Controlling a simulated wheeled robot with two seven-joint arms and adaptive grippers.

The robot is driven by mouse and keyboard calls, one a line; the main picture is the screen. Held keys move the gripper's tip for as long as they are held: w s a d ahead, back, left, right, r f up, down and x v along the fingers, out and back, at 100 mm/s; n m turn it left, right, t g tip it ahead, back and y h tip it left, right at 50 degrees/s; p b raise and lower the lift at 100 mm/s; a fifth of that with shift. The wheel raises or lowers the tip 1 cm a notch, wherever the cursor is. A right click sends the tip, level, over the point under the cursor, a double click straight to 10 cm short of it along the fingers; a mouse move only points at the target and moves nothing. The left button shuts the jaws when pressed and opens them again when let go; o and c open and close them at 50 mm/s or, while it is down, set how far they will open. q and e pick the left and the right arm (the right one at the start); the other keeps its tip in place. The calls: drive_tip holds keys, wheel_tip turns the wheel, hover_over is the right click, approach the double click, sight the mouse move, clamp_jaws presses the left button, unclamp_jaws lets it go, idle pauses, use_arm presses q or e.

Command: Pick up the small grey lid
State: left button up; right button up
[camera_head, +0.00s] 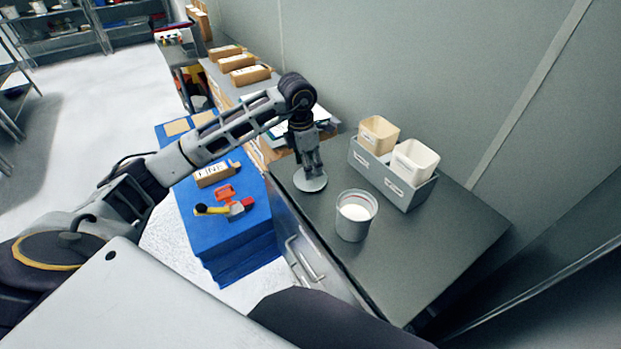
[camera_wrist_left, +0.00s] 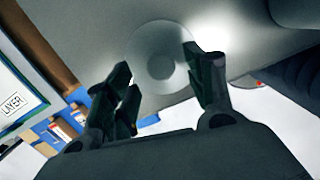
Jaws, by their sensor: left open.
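The small grey lid (camera_head: 311,182) is a round disc lying flat on the grey worktop, near its left end. It also shows in the left wrist view (camera_wrist_left: 160,60) as a pale disc with a darker round middle. My left gripper (camera_head: 313,172) points down right over the lid and hides part of it. In the left wrist view its two fingers (camera_wrist_left: 163,80) are spread apart, with the lid's middle between them and nothing held. I cannot tell whether the fingertips touch the lid. My right gripper is not in view.
A grey cup of white powder (camera_head: 356,216) stands right of the lid. Behind it, a grey holder (camera_head: 409,192) carries a tan tub (camera_head: 378,135) and a white tub (camera_head: 413,160). A blue stand (camera_head: 207,237) with a red and yellow tool (camera_head: 228,204) is left. The worktop's front right is clear.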

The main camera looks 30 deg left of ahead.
use_arm(q)
drive_tip(key=f, duration=0.2)
drive_tip(key=shift+w+d+f, duration=0.15)
drive_tip(key=shift+d+f, duration=0.05)
drive_tip(key=shift+f, duration=0.5)
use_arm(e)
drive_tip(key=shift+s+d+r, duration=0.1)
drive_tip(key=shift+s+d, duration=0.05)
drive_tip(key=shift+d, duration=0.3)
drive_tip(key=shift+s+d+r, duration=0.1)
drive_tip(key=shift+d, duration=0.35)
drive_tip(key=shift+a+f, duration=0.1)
use_arm(q)
drive_tip(key=c, duration=1.1)
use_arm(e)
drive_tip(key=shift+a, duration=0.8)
use_arm(q)
drive_tip(key=shift+c, duration=0.2)
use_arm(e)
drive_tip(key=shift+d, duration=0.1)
